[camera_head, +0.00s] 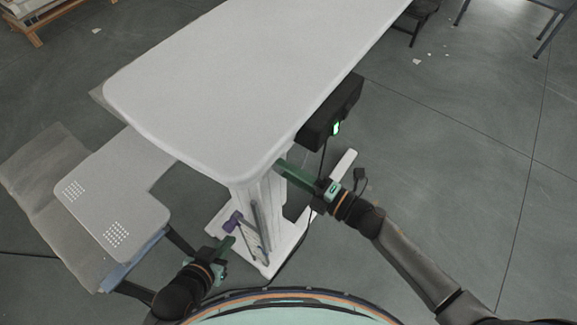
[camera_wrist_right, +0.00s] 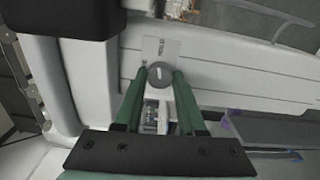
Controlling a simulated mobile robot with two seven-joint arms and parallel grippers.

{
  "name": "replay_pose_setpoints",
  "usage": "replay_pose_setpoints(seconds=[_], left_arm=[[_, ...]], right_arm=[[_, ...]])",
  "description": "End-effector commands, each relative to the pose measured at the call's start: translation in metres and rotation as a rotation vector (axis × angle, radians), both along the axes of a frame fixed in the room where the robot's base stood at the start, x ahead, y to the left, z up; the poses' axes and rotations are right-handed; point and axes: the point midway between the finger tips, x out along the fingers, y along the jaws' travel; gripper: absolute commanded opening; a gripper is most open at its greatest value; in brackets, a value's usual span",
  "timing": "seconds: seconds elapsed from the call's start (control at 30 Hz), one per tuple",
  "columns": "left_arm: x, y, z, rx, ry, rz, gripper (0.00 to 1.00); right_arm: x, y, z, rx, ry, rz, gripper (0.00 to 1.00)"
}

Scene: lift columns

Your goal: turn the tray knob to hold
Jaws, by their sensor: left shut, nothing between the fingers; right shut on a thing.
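The knob (camera_wrist_right: 158,78) is a small round dark grey dial with a pale pointer mark, set on the pale underside structure of the white table. A small light label plate (camera_wrist_right: 160,50) with marks too small to read lies behind it. My right gripper (camera_wrist_right: 160,75) has its two green fingers on either side of the knob and is shut on it. In the head view my right gripper (camera_head: 284,167) reaches under the front edge of the tabletop (camera_head: 240,75), which hides the knob. My left gripper (camera_head: 227,243) is shut and empty, low at the left of the column.
A black box (camera_head: 330,112) with a green-lit display hangs under the table's right edge. A purple-headed thing (camera_head: 233,219) is by the white column, close to my left gripper.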

Motion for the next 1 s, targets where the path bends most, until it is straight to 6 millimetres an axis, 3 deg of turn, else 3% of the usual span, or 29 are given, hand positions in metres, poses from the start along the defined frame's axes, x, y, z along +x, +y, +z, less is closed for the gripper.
replay_pose_setpoints(seconds=[0.2,0.77,0.8,1.0], left_arm=[[-0.0087,0.0026,-0.0005,0.001,0.013,0.007,0.00],[-0.0066,0.0055,0.0005,0.004,0.009,0.013,0.00],[-0.0065,0.0055,0.0007,0.004,0.009,0.013,0.00],[-0.0062,0.0052,0.0009,0.004,0.008,0.013,0.00]], right_arm=[[0.0002,-0.0004,0.0002,0.042,0.059,0.000,0.00],[0.0000,-0.0002,-0.0003,0.059,0.081,0.000,0.00],[0.0000,-0.0001,-0.0003,0.058,0.080,0.000,0.44],[0.0000,0.0000,-0.0003,0.058,0.079,0.000,0.66]])
